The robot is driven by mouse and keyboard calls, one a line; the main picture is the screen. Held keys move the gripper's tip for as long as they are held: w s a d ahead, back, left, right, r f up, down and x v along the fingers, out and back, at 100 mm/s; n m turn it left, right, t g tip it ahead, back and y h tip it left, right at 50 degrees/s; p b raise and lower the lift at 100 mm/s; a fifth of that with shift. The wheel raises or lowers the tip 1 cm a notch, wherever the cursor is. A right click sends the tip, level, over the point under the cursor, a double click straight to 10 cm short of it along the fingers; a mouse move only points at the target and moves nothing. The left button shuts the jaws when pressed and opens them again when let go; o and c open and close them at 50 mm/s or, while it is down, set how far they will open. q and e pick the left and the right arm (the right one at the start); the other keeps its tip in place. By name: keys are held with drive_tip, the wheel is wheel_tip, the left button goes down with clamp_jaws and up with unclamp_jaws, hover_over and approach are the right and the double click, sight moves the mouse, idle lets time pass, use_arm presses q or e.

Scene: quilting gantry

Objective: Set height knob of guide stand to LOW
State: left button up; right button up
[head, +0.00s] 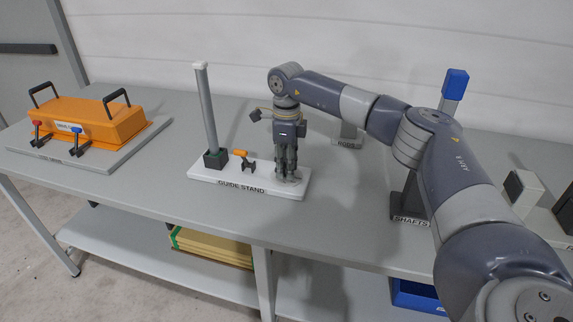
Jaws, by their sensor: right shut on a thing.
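The guide stand is a white base plate (208,174) labelled "GUIDE STAND" on the grey table. A tall grey post (206,108) rises from a dark block at its left end. A small dark clamp with an orange top (243,158) stands mid-plate. My right gripper (287,176) points straight down over the plate's right end, its fingers closed low at the plate. The height knob is mostly hidden by the fingers; only a bit of a grey round part shows at their tips. The knob's setting cannot be read. My left gripper is not in view.
An orange case (98,120) with black handles and red and blue levers sits on a grey board at left. A RODS holder (349,134) and a SHAFTS stand (411,205) stand to the right, partly behind my arm. Bare table lies left of the plate.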

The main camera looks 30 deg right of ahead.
drive_tip(key=shift+r+m+p, duration=0.1)
drive_tip(key=shift+m+p, duration=0.5)
drive_tip(key=shift+m, duration=0.2)
drive_tip(key=shift+m+p, duration=0.5)
drive_tip(key=shift+m, duration=0.3)
drive_tip(key=m+p, duration=0.1)
drive_tip(key=m, duration=0.2)
drive_tip(key=shift+p, duration=0.3)
drive_tip(key=shift+m+p, duration=0.6)
drive_tip(key=shift+m, duration=1.1)
drive_tip(key=shift+w+m, duration=0.1)
drive_tip(key=shift+m, duration=0.2)
drive_tip(key=o, duration=1)
drive_tip(key=shift+o, duration=0.2)
